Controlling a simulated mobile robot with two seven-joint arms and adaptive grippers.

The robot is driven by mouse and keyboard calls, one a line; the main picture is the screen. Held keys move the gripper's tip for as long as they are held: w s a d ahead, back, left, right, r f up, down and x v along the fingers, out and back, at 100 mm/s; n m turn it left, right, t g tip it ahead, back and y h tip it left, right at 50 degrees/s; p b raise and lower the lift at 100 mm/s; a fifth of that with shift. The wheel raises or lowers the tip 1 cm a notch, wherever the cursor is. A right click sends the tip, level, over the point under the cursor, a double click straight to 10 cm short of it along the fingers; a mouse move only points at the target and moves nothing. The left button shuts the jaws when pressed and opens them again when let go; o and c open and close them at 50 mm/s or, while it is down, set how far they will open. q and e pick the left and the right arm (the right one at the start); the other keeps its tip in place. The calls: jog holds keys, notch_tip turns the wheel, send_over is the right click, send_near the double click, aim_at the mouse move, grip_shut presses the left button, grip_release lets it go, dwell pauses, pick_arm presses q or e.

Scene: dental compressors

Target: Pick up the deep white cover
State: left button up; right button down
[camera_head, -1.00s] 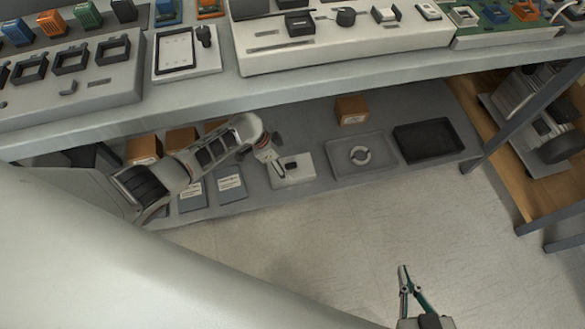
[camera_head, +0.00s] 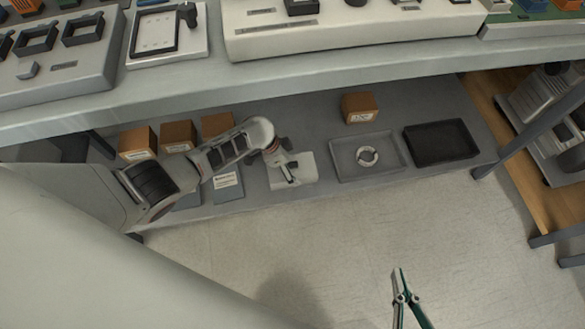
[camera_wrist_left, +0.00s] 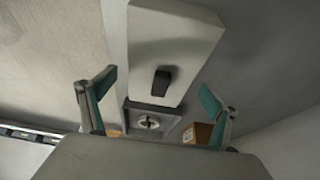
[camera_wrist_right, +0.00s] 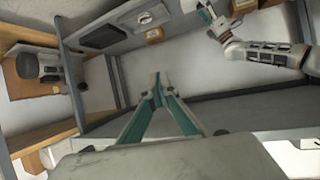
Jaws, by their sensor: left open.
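The white cover (camera_head: 306,166), a pale block with a dark handle on top, lies on the lower shelf. In the left wrist view the white cover (camera_wrist_left: 178,30) is large and its dark handle (camera_wrist_left: 161,83) shows between my fingers. My left gripper (camera_head: 286,169) is over the cover in the head view, open and empty. Its spread fingers (camera_wrist_left: 158,86) stand on either side of the handle; contact cannot be told. My right gripper (camera_head: 401,272) hangs over the floor, away from the shelf. Its fingertips (camera_wrist_right: 157,80) meet with nothing between them.
On the lower shelf (camera_head: 330,198), a grey tray with a white ring (camera_head: 367,156) and a black tray (camera_head: 441,143) stand right of the cover. Several cardboard boxes (camera_head: 360,107) stand behind. The upper table (camera_head: 350,70) overhangs the shelf. The floor in front is clear.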

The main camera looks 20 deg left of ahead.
pick_arm(q)
jog(key=c, duration=1.3)
jog(key=shift+r, duration=0.1)
